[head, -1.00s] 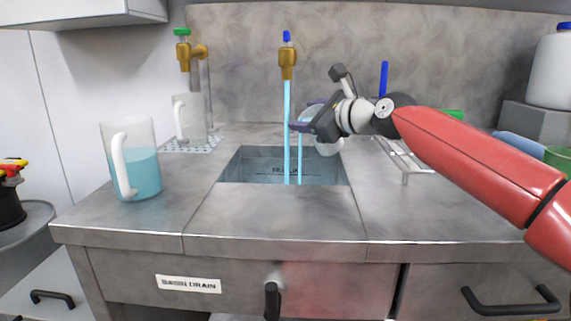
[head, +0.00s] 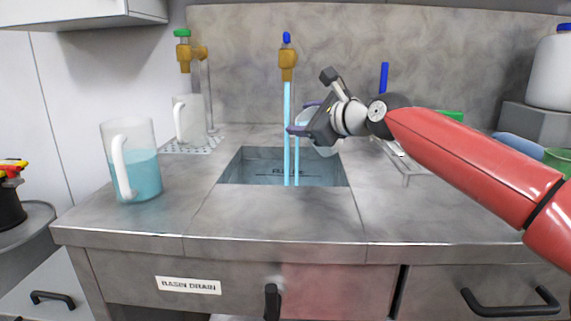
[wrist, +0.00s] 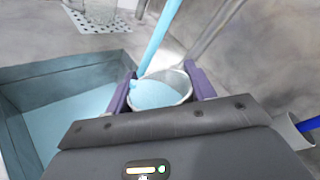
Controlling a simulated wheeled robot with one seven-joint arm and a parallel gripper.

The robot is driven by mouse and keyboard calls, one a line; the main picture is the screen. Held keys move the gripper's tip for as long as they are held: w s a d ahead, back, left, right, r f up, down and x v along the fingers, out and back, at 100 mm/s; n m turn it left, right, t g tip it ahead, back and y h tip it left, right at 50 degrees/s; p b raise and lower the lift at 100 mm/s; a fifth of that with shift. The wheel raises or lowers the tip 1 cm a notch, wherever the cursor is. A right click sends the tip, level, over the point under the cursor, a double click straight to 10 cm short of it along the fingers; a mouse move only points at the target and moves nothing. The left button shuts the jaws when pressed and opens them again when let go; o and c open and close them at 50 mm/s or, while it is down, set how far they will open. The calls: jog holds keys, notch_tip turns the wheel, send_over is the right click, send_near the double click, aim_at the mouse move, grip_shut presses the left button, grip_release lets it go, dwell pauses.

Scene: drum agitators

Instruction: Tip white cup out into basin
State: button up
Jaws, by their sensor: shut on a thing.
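My gripper (head: 303,131) is shut on the white cup (head: 326,146), above the back right part of the basin (head: 335,166). In the wrist view the cup (wrist: 184,81) sits between my two purple fingers (wrist: 162,91), its mouth facing the camera and pale blue liquid inside. In the head view the cup looks tilted and is partly hidden by my gripper. The basin holds blue liquid, also seen at left in the wrist view. A blue stream (head: 287,115) falls from the brass tap with the blue top (head: 287,62). A thinner stream falls just right of it; its source is unclear.
A clear jug (head: 142,172) with blue liquid stands left of the basin. An empty-looking jug (head: 187,120) stands on a perforated drain plate (head: 204,145) behind. A wire rack (head: 407,168) is at right. The front counter is clear. A black handle (head: 272,300) hangs below.

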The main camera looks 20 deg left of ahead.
jog(key=shift+s+a+r+n+p, duration=0.15)
jog(key=shift+s+a+n+p, duration=0.05)
jog(key=shift+n+p, duration=0.25)
dwell(0.6)
jog(key=shift+a+f+n+h, duration=0.1)
jog(key=shift+f+n+h, duration=0.45)
jog(key=shift+n, duration=0.2)
dwell(0.9)
jog(key=shift+s+a+r+n+t+h+p, duration=0.15)
jog(key=shift+n+t+h+p, duration=0.25)
jog(key=shift+n+p, duration=0.25)
dwell(1.1)
jog(key=shift+s+f+n+h, duration=0.1)
jog(key=shift+f+n+h, duration=0.15)
jog(key=shift+f+n, duration=0.35)
dwell(1.2)
jog(key=shift+s+a+f+n+t+h+b, duration=0.1)
jog(key=shift+s+a+f+n+b, duration=0.1)
jog(key=shift+f+b, duration=0.3)
jog(key=shift+s+a+f+n+t+h+b, duration=0.1)
jog(key=shift+a+f+n+b, duration=0.1)
jog(key=shift+f+b, duration=0.3)
jog(key=shift+s+a+f+n+t+h+b, duration=0.1)
jog(key=shift+s+a+f+n+b, duration=0.1)
jog(key=shift+f+b, duration=0.3)
